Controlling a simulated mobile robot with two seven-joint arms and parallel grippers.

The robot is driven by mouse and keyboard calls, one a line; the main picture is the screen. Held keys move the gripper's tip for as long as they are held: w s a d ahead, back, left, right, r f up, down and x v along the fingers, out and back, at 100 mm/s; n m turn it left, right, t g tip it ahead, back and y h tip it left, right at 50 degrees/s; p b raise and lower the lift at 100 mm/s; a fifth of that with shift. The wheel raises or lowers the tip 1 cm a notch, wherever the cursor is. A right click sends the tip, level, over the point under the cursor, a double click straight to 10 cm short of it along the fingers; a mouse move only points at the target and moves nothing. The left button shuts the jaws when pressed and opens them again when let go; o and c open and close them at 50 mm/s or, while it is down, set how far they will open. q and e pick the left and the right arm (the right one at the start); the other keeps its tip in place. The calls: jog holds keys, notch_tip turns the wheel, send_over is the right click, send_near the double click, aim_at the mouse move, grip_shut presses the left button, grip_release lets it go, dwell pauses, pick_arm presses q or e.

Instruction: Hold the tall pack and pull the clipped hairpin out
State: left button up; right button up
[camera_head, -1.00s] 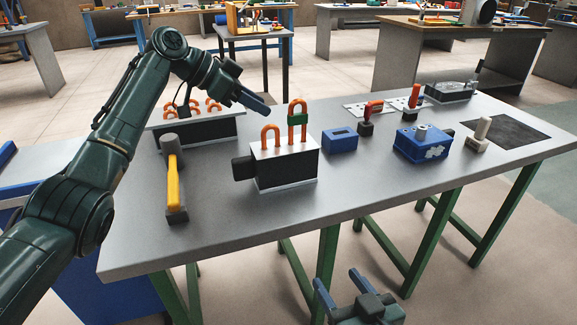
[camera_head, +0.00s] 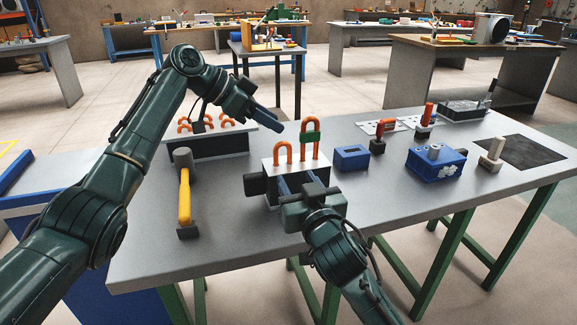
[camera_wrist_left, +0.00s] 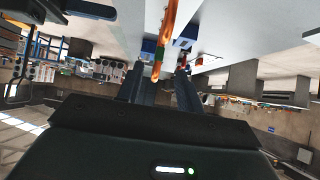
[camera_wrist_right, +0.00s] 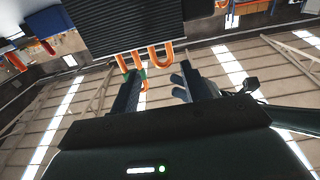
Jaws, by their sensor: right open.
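The tall pack (camera_head: 268,179) is a dark finned block with a pale top, standing at the table's front. A plain orange hairpin (camera_head: 283,151) and a taller hairpin (camera_head: 315,124) with a green clip (camera_head: 310,138) rise from it. My left gripper (camera_head: 278,124) is open and empty, above and behind the pack, left of the clipped hairpin; that hairpin (camera_wrist_left: 166,35) shows ahead of its fingers. My right gripper (camera_head: 300,182) is open in front of the pack, hiding part of its face. The finned pack (camera_wrist_right: 120,22) and green clip (camera_wrist_right: 142,73) show in the right wrist view.
A blue box (camera_head: 351,160), a larger blue box (camera_head: 436,167) and a pale upright block (camera_head: 492,155) stand right. The front right tabletop is clear.

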aim_at(284, 158)
jog(key=x, duration=1)
jog(key=shift+w+a, duration=0.1)
jog(key=shift+w, duration=0.3)
jog(key=shift+c, duration=0.3)
jog(key=shift+f, duration=0.1)
jog(key=c, duration=0.6)
jog(key=shift+o, duration=0.2)
grip_shut()
dwell(0.3)
dwell(0.8)
dwell(1.3)
